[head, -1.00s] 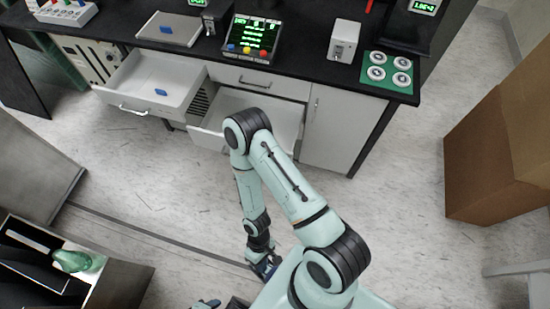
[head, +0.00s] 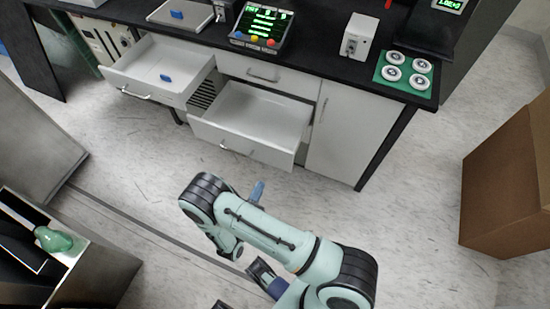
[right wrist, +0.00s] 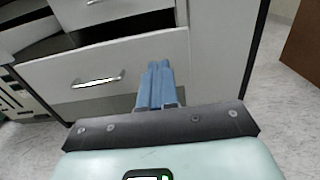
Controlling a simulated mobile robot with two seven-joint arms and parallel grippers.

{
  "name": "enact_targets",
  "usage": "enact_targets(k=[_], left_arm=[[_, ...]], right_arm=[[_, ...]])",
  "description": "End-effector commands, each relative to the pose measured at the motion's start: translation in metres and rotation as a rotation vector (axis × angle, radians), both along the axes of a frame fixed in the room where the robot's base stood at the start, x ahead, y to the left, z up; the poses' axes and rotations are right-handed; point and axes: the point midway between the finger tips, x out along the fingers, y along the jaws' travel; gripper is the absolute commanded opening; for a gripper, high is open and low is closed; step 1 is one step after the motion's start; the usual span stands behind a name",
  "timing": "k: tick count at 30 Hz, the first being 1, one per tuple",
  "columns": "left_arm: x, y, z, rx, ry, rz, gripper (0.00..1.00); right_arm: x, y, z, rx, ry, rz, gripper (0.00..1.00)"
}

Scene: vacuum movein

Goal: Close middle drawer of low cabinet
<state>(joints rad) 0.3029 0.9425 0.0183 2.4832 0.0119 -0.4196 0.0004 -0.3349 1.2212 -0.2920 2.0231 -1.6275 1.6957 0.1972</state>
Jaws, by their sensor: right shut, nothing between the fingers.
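The low cabinet (head: 340,130) stands under the dark worktop. Its middle drawer (head: 245,143), below a shut drawer, is pulled out and looks empty, with a bar handle on its white front. The drawer front also shows in the right wrist view (right wrist: 55,80). My right gripper (head: 258,188) is shut and empty, just in front of the drawer's right half. In the right wrist view its blue fingers (right wrist: 160,75) point at the front, right of the handle (right wrist: 98,82). I cannot tell contact for certain, but a small gap seems to show. My left gripper is not in view.
Another drawer (head: 140,80), holding a small blue item, is open at upper left. A control panel (head: 261,28) and a green mat with white discs (head: 381,73) are on the worktop. The floor before the cabinet is clear.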

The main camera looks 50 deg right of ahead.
Motion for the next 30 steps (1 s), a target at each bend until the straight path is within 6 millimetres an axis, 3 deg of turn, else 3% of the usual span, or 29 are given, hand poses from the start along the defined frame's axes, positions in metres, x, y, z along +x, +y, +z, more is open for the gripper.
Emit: enact_targets(k=[18, 24, 30], left_arm=[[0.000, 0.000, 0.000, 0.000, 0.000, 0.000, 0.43], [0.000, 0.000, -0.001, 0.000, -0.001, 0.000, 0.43], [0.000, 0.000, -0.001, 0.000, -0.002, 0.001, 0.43]], right_arm=[[0.030, -0.110, 0.001, 0.000, 0.001, -0.009, 0.00], [0.036, -0.129, 0.001, 0.000, 0.001, -0.006, 0.00], [0.037, -0.133, 0.001, 0.000, 0.002, -0.005, 0.00]])
